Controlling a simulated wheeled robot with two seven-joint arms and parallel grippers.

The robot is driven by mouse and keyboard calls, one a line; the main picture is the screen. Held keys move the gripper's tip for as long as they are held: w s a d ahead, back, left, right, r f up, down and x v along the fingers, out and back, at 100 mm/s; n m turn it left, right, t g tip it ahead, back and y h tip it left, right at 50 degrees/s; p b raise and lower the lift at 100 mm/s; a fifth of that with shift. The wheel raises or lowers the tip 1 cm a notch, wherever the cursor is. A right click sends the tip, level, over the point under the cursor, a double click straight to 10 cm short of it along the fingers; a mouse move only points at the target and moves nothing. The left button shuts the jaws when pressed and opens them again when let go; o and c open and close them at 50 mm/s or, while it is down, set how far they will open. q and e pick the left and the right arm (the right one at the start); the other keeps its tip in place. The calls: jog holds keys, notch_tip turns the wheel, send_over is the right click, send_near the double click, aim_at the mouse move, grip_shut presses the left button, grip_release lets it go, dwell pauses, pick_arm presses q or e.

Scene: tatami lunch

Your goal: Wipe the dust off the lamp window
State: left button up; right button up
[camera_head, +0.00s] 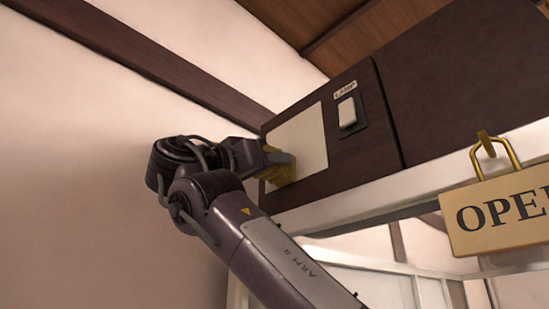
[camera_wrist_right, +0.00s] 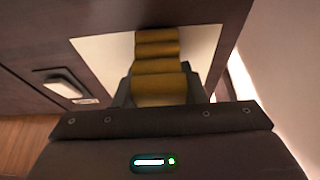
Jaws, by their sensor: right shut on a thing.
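The lamp window (camera_head: 304,136) is a pale cream panel set in a dark brown wooden box. It also shows behind the gripper in the wrist view (camera_wrist_right: 102,51). My right gripper (camera_head: 281,160) is at the window's lower left part. It is shut on a yellow, ribbed, cloth-like thing (camera_wrist_right: 157,67), which lies in front of the window and seems to be at its face; I cannot tell if it touches. The gripper and the yellow thing hide part of the window. I cannot make out dust on the visible part. My left gripper is not in view.
A white switch (camera_head: 347,112) with a LAMP label (camera_head: 345,89) is right of the window. A hanging OPEN sign (camera_head: 500,213) with a brass padlock-shaped hanger (camera_head: 494,154) is at the far right. A pale wall (camera_head: 80,170) lies left of the box.

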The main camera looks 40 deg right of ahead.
jog(key=shift+w+p, duration=0.45)
jog(key=shift+w, duration=0.75)
jog(key=shift+a, duration=0.1)
jog(key=shift+s+a, duration=0.15)
jog(key=shift+a, duration=1.3)
jog(key=shift+s+a, duration=0.1)
jog(key=shift+a, duration=1.3)
jog(key=shift+a, duration=0.1)
jog(key=a, duration=0.2)
jog(key=shift+s+a+p, duration=0.1)
jog(key=shift+a+p, duration=0.25)
jog(key=shift+a, duration=0.05)
jog(key=shift+d, duration=0.1)
